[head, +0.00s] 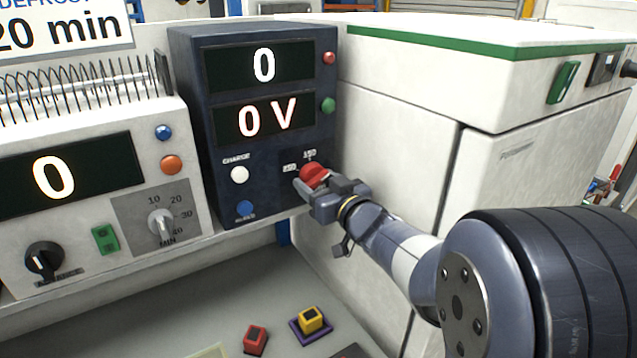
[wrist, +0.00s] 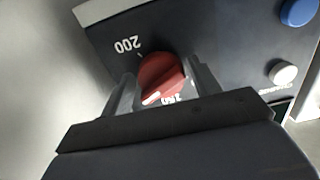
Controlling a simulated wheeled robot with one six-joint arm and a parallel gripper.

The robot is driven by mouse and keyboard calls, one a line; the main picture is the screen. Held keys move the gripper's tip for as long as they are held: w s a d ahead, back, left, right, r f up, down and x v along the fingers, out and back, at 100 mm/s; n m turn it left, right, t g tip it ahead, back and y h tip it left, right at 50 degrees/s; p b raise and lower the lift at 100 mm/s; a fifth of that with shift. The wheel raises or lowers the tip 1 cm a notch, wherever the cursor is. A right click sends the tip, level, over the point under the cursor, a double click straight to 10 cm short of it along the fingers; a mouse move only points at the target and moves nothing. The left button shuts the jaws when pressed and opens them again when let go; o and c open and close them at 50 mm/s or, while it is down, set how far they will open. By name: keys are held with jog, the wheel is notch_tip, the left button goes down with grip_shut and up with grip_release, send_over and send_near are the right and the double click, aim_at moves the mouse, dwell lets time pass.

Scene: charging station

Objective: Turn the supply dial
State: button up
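The supply dial is a red knob (head: 314,174) low on the right of the dark supply unit (head: 185,95). The unit's displays read 0 and 0 V. My gripper (head: 322,186) is at the dial, with a finger on either side of it. In the wrist view the red dial (wrist: 163,78) sits between the two fingers (wrist: 163,90), with a gap showing at least on the left. Its white pointer mark is at the lower left, beside a partly hidden label; "200" is printed at the upper left. I cannot tell whether either finger touches the dial.
Left of the supply stands a white unit with a 0 display (head: 60,175) and knobs. A white button (head: 239,174) and a blue button (head: 244,208) are left of the dial. A red block (head: 255,339) and a yellow block (head: 312,319) lie on the bench below.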

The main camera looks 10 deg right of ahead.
jog(key=c, duration=0.7)
jog(key=shift+o, duration=0.2)
jog(key=shift+f+n+b, duration=0.1)
jog(key=shift+n+b, duration=0.65)
jog(key=shift+n, duration=0.25)
jog(key=n+b, duration=0.2)
jog(key=n, duration=0.2)
jog(key=shift+d+n+b, duration=0.15)
jog(key=shift+n+b, duration=0.15)
jog(key=n+b, duration=0.1)
jog(key=n, duration=0.2)
jog(key=n+b, duration=0.1)
jog(key=n, duration=0.1)
jog(key=shift+d+r+n+b, duration=0.1)
jog(key=shift+r+n+b, duration=0.1)
jog(key=shift+n+b, duration=0.2)
